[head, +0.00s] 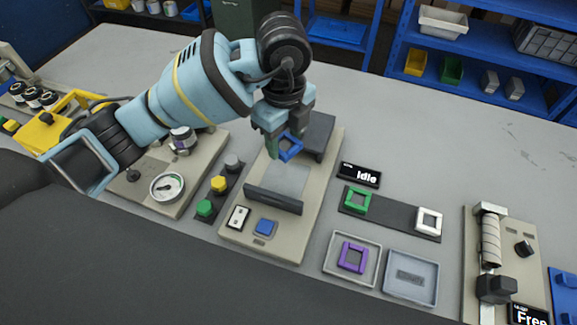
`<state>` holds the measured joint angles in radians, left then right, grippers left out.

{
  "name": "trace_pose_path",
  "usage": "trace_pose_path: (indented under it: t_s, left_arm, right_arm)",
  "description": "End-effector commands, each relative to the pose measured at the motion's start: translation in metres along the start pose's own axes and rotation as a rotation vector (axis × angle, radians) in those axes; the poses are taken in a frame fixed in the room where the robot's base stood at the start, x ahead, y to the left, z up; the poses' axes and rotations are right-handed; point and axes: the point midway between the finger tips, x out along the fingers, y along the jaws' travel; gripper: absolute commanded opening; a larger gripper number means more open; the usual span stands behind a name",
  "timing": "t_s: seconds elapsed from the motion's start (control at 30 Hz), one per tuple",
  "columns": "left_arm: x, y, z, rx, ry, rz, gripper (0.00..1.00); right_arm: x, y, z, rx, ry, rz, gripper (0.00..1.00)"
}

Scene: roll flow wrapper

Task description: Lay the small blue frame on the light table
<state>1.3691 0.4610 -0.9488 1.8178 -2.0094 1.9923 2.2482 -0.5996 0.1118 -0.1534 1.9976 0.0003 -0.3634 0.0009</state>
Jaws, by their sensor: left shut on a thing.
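My left gripper (281,142) is shut on the small blue frame (291,148) and holds it tilted above the beige machine in the middle of the table. The frame's square opening shows; part of it is hidden by the fingers. Below the frame, on the beige machine, is a flat pale grey plate (284,180), which looks like the light table. A dark grey bar (273,199) stands along its near edge. The plate looks bare, and the frame appears apart from it. My right gripper is out of view.
A dark block (318,133) stands behind the plate. A green frame (357,200) and a white frame (429,221) lie on a dark strip at right. A purple frame (352,257) lies in a tray, beside an empty tray (411,278). An "Idle" display (359,175) stands nearby.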

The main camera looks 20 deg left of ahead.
Motion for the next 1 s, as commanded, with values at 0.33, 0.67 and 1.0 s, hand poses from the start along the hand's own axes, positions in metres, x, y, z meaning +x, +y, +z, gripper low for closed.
trace_pose_path:
  t_s: [0.33, 0.67, 1.0]
  left_arm:
    - [0.038, 0.001, 0.0, -0.001, 0.001, 0.004, 0.25]
    - [0.054, 0.0, 0.0, 0.0, 0.0, 0.001, 0.25]
    - [0.099, 0.001, 0.0, 0.0, 0.0, 0.002, 0.25]
  right_arm:
    - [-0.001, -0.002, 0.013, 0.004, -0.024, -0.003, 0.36]
    - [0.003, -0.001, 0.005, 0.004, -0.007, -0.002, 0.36]
    - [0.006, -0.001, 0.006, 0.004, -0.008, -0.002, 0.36]
